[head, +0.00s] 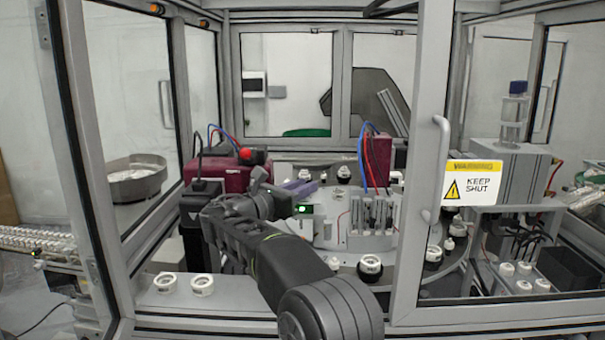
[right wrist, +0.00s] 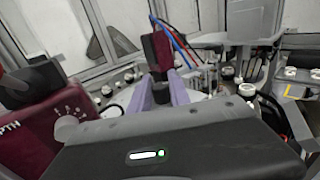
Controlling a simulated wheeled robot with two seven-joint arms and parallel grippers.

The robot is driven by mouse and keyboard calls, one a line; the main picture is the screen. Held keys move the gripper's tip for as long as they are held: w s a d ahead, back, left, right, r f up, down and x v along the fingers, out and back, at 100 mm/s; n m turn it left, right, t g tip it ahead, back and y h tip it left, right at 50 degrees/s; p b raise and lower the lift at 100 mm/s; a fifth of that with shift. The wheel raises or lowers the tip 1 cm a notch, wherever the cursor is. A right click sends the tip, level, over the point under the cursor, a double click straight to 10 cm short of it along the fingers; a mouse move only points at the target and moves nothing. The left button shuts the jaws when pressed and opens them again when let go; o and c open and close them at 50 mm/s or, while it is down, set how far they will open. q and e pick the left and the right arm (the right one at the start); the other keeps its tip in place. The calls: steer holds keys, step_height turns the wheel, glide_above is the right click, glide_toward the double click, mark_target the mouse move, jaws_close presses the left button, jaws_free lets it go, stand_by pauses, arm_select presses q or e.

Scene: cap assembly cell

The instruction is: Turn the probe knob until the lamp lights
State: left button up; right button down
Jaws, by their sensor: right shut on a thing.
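The knob (right wrist: 66,128) is pale, with a ring of marks, on the face of a maroon box (right wrist: 30,130) lettered "PTH" at the left of the right wrist view. In the head view this maroon box (head: 230,176) stands behind my right arm, and its knob is hidden. My right gripper (head: 314,183) has purple fingers and lies to the right of that box, apart from the knob. In the right wrist view a small dark part (right wrist: 159,76) shows between the fingertips; its shape is unclear. I cannot pick out the task's lamp. My left gripper is out of view.
A second maroon box (head: 376,158) with red and blue wires stands behind a metal fixture. White rings (head: 202,285) sit on the front ledge. A door post with a warning sign (head: 471,183) stands right of my arm. A red ball-like piece (head: 246,155) sits by the left box.

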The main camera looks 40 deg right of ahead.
steer(key=shift+m+g, duration=0.4)
steer(key=shift+g, duration=0.2)
steer(key=c, duration=1.2)
jaws_free()
steer(key=shift+a+b, duration=0.3)
steer(key=shift+a, duration=0.15)
steer(key=s+a+b, duration=0.1)
steer(key=a+b, duration=0.1)
steer(key=a, duration=0.5)
steer(key=shift+s, duration=0.3)
steer(key=shift+d, duration=0.1)
